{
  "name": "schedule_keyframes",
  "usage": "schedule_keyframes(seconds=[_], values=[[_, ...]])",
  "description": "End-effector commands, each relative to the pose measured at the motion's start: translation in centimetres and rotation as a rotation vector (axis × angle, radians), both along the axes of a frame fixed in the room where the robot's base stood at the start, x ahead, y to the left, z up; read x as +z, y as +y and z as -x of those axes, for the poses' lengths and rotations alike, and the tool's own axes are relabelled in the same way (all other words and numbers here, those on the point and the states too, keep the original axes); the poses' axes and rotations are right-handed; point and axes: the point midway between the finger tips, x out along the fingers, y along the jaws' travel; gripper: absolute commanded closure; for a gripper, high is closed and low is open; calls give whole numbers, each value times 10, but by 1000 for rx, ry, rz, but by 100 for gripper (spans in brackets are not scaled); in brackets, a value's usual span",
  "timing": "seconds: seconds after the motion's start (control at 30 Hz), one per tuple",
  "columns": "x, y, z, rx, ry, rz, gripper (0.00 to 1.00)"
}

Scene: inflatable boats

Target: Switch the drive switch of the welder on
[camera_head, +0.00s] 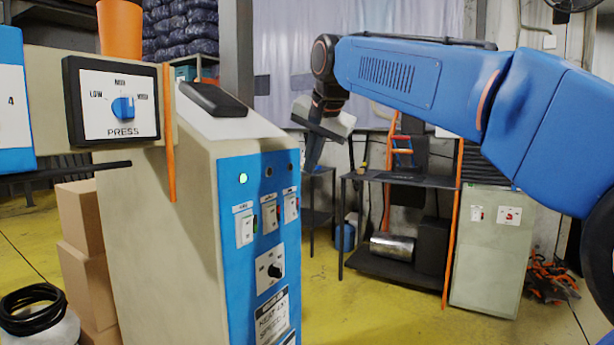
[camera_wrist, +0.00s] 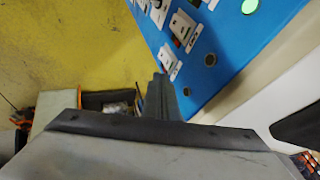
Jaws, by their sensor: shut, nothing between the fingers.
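The welder (camera_head: 180,200) is a tall beige cabinet with a blue front panel (camera_head: 232,278). Three small switches sit in a row on it: left (camera_head: 245,228), middle (camera_head: 270,215) and right (camera_head: 291,207). Their labels are too small to read. Above the left one a green lamp (camera_head: 243,179) glows; the lamps above the other two are dark. My gripper (camera_head: 312,162) is shut and empty, pointing down to the right of the panel and apart from it. In the wrist view its closed fingers (camera_wrist: 162,82) show below the right switch (camera_wrist: 168,61), with the panel at upper right.
A black knob (camera_head: 270,272) sits below the switches. A PRESS dial box (camera_head: 112,100) and an orange lever (camera_head: 169,130) stand at left. Behind are a dark shelf (camera_head: 400,180) and a grey-green cabinet (camera_head: 490,250). Yellow floor (camera_head: 350,310) is open right of the welder.

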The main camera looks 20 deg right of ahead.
Motion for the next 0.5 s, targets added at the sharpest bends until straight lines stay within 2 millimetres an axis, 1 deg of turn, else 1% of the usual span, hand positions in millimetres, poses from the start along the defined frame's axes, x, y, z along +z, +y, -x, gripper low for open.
schedule_keyframes(seconds=[0.1, 0.2, 0.5], values=[[7, 0, 5, 0, 0, 0, 100], [10, 0, 7, 0, 0, 0, 100], [10, -1, 7, 0, 1, 1, 100]])
